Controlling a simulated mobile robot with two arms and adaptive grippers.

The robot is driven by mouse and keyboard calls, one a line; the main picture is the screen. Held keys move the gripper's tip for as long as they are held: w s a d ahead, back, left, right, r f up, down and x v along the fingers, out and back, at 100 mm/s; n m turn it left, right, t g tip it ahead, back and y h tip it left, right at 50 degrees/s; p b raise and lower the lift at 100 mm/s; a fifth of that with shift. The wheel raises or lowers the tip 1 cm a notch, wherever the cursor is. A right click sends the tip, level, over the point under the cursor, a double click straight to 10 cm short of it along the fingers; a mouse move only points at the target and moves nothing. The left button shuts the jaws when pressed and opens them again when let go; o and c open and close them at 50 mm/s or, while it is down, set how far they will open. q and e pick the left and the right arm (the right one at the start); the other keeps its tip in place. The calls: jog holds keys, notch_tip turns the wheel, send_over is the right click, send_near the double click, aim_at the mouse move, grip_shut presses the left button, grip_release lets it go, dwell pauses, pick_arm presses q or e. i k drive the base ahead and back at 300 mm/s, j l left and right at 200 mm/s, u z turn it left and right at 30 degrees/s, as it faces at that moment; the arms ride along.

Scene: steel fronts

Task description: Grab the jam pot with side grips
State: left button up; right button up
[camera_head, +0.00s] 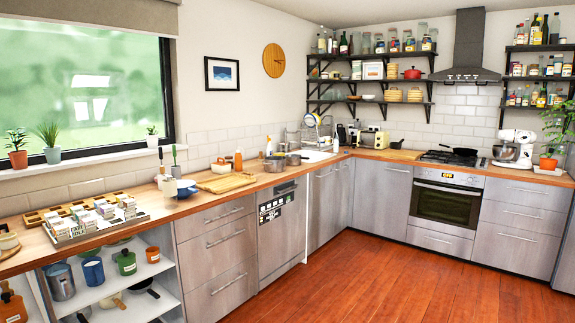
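No single thing is clearly a jam pot from here. Several pots show: a large steel pot (60,283), a blue pot (93,271) and a green pot (126,263) stand on the open shelf under the left counter. A steel pan (275,163) is on the counter near the sink. A red pot (412,73) sits on a wall shelf at the back. Neither of my grippers is in view.
The wooden counter (225,200) runs along the left wall and turns at the back corner. A tray of small white boxes (100,215) and a cutting board (228,183) take up room on it. The wooden floor (385,280) is clear.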

aim_at(272, 164)
jog(key=i, duration=1.65)
jog(key=l+z, duration=0.05)
